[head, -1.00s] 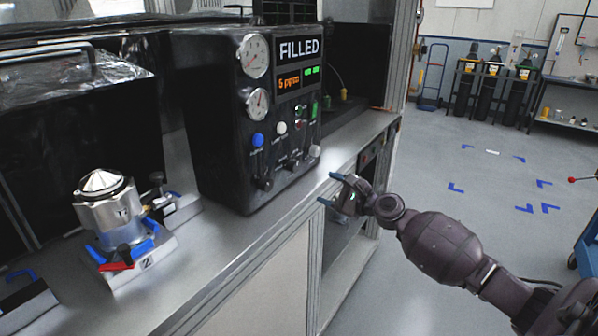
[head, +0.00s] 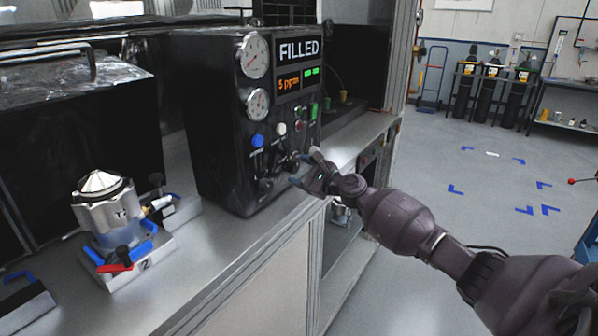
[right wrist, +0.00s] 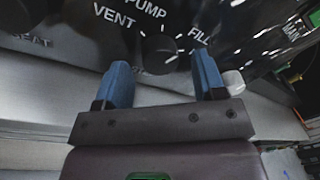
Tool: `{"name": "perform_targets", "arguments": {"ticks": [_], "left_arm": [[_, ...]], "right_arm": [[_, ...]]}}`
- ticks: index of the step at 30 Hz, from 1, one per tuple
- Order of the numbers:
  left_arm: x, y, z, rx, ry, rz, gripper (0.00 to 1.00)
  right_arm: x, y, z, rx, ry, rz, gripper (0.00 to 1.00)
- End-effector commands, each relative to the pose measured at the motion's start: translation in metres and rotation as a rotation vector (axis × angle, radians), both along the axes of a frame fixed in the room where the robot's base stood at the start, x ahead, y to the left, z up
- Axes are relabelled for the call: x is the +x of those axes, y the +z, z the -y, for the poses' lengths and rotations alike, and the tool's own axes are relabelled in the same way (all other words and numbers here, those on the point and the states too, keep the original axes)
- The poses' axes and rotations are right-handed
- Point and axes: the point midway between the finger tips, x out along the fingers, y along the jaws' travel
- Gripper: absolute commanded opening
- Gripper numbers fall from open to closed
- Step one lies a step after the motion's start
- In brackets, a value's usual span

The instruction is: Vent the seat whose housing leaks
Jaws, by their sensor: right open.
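My right gripper (head: 306,167) is open in front of the panel's lower right. In the right wrist view its blue fingers (right wrist: 162,75) stand either side of the knob, apparently short of it. A silver cone-topped housing (head: 106,207) sits upright on seat 2 (head: 141,264). My left gripper is out of view.
Another seat with a blue handle (head: 22,280) is cut off at the left edge. A white knob (right wrist: 233,80) is close to my right finger. Bench top (head: 240,235) before the panel is clear. Gas cylinders stand far right.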

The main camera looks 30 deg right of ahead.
Motion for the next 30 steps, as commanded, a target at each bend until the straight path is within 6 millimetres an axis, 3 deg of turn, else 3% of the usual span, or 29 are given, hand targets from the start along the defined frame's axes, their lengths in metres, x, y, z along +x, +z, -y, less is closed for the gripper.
{"name": "perform_targets", "arguments": {"ticks": [14,23,30], "left_arm": [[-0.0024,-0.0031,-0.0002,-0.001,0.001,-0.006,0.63],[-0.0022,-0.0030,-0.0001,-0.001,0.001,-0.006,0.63],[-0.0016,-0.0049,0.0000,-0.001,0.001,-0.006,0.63]], "right_arm": [[0.0093,0.0003,-0.0030,-0.001,0.000,0.000,0.62],[0.0092,0.0003,-0.0030,-0.001,0.000,0.000,0.16],[0.0092,-0.0007,-0.0029,-0.017,0.000,0.007,0.15]]}}
